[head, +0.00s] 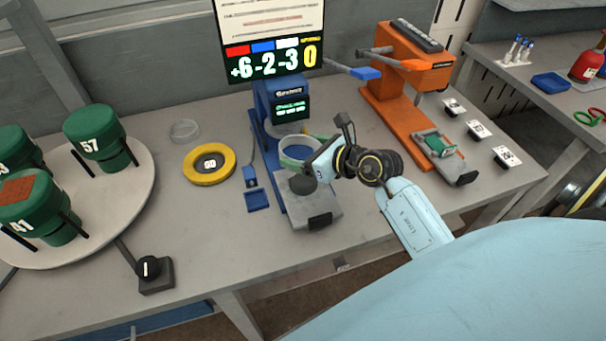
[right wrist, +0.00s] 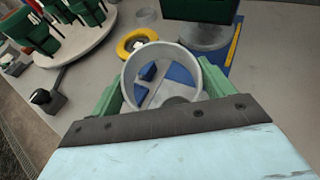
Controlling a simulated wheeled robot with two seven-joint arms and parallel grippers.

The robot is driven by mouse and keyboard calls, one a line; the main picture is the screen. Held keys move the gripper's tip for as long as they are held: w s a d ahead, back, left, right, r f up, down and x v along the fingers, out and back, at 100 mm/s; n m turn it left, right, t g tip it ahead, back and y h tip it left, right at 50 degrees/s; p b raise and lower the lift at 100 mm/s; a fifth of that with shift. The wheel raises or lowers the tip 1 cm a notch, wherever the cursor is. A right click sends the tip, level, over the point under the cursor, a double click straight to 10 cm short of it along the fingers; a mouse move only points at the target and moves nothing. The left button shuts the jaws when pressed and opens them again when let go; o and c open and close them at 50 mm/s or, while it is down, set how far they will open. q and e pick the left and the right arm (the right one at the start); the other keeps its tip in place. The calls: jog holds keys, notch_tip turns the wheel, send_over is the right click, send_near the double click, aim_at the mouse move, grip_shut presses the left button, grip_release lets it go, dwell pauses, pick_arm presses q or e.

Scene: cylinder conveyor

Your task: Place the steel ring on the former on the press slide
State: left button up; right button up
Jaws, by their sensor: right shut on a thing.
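The steel ring (head: 298,163) is a pale, thin-walled open cylinder in the head view. My right gripper (head: 298,151) is shut on it, with green fingers on either side. The ring also shows in the right wrist view (right wrist: 131,80), its open mouth facing the camera. The press slide (head: 318,214) is a grey plate in front of the blue press (head: 274,112). A dark round former (head: 301,185) stands on the slide. The held ring is above and behind the former in the picture, apart from it. My left gripper is not in view.
A yellow ring (head: 228,172) around a dark disc and a clear ring (head: 184,130) lie left of the press. A round platform (head: 135,190) carries green containers. An orange press (head: 412,108) stands at the right. A black knob (head: 149,267) is near the front edge.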

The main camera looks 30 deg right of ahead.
aim_at(304, 179)
jog(key=f, duration=0.3)
jog(key=shift+d+f+m+h+b, duration=0.25)
jog(key=shift+d+m+h+b, duration=0.05)
jog(key=shift+h, duration=0.1)
notch_tip(304, 179, down, 4)
jog(key=shift+f+b, duration=0.1)
jog(key=shift+b, duration=0.5)
notch_tip(304, 179, down, 3)
jog(key=shift+f+b, duration=0.1)
jog(key=shift+b, duration=0.5)
jog(key=shift+w, duration=0.1)
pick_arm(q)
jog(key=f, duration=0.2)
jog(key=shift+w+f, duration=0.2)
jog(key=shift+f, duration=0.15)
pick_arm(e)
jog(key=o, duration=0.6)
jog(key=shift+f, duration=0.2)
jog(key=o, duration=0.4)
jog(key=shift+r, duration=0.25)
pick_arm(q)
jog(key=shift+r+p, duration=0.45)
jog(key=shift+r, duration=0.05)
pick_arm(e)
jog(key=v, duration=1.2)
jog(key=shift+f, duration=0.1)
